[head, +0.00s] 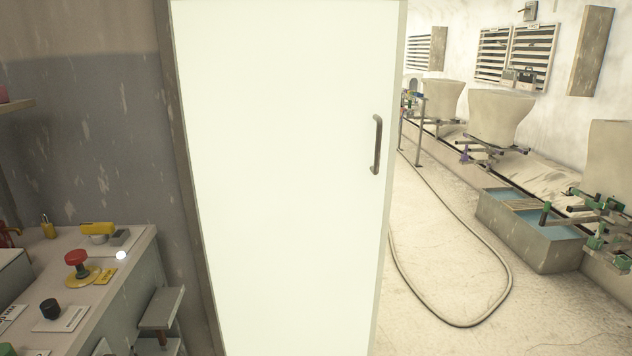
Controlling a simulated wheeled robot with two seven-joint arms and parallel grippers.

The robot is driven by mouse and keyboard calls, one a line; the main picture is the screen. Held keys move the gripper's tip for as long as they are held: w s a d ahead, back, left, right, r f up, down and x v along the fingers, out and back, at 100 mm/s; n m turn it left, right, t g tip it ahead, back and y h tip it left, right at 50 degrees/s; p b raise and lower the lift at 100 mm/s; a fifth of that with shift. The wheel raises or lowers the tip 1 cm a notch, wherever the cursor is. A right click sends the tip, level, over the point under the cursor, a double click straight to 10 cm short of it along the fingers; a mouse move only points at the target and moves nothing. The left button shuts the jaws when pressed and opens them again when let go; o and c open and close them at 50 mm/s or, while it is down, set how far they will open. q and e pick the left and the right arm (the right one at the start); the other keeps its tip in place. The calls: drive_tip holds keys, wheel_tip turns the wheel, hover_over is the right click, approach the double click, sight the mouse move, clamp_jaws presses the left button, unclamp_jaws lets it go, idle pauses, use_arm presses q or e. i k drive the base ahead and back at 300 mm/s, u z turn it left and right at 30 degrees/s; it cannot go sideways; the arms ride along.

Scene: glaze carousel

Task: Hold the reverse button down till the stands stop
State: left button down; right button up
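A control desk (140,262) is at the lower left. On it are a red mushroom button (76,259) on a yellow base, a black knob (51,309) on a white labelled plate, and a small bright white dome (121,255). The labels are too small to read, so I cannot tell which control is the reverse button. On the right, large pale tapered vessels rest on stands (484,150) with coloured clamps. A nearer stand (604,222) has green clamps, beside the trough. Neither of my grippers shows in this view.
A tall pale door (290,180) with a dark handle (376,145) fills the middle and hides what is behind it. A trough (541,243) of blue liquid stands at the right. A hose (507,262) loops over the otherwise open floor. A small bracket shelf (162,306) juts beside the desk.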

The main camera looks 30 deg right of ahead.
sight(50, 309)
drive_tip(key=i, duration=0.7)
drive_tip(key=z, duration=0.05)
